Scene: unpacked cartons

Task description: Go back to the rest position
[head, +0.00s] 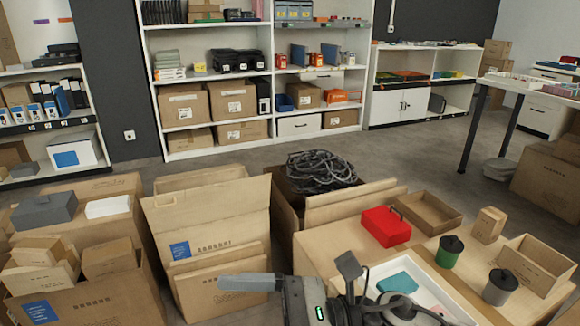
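One gripper shows in the head view at the bottom centre, with its arm links running off to the right; I take it as my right gripper (298,274). Its two fingers stand wide apart, one pointing left and one pointing up, with nothing between them. It is in front of the open cartons and left of the white tray (436,305). Part of its arm covers the near side of the tray. My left gripper is not in view.
Open cartons (208,235) fill the left and middle; one holds black cable (320,171). Floor (400,150) is clear before the shelves (210,140).

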